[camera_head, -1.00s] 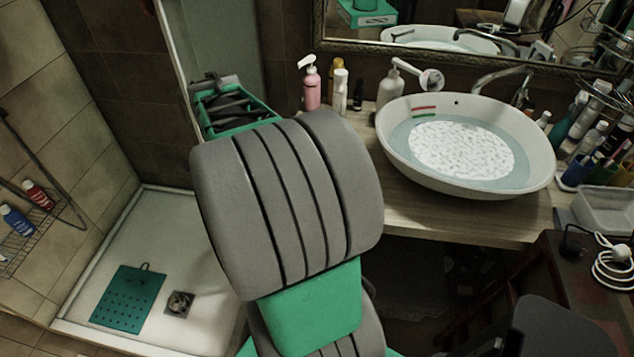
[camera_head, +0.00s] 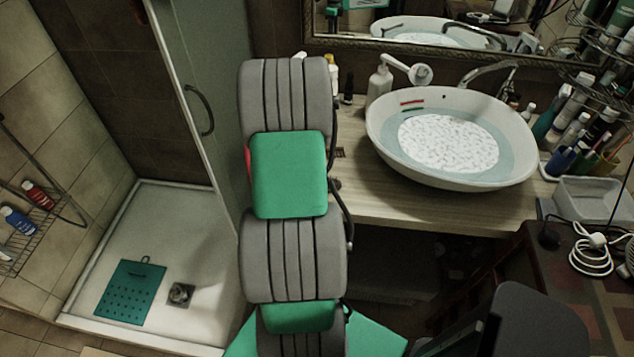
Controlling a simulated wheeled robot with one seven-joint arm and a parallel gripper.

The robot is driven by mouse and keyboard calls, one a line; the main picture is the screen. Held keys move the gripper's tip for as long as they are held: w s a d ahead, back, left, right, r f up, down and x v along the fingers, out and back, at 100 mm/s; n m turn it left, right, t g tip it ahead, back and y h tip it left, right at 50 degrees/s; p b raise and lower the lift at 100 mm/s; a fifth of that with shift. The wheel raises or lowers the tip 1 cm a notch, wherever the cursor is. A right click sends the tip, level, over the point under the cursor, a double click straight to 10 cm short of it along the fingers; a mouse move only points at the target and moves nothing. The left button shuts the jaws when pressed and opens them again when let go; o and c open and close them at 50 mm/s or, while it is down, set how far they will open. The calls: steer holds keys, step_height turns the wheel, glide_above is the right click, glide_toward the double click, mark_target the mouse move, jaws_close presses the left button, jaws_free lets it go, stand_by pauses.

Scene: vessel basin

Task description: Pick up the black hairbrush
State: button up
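I cannot make out the black hairbrush for sure. A small dark reddish patterned thing (camera_head: 340,153) lies on the wooden counter (camera_head: 375,200), against the right edge of my arm in the picture. It is too small and too covered to name. My arm's grey and green links stand upright in the middle of the head view and cover the left part of the counter. My gripper is hidden behind them, so its fingers and anything between them do not show.
A white oval basin (camera_head: 520,158) holds water and a pale patterned patch. A white pump bottle (camera_head: 380,82) and a small dark bottle (camera_head: 347,88) stand left of it. Bottles, a clear tub (camera_head: 595,205) and a white cable (camera_head: 590,255) crowd the right. A glass shower panel (camera_head: 205,50) stands left.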

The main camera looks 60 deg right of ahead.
steer(key=shift+c, duration=0.5)
jaws_close()
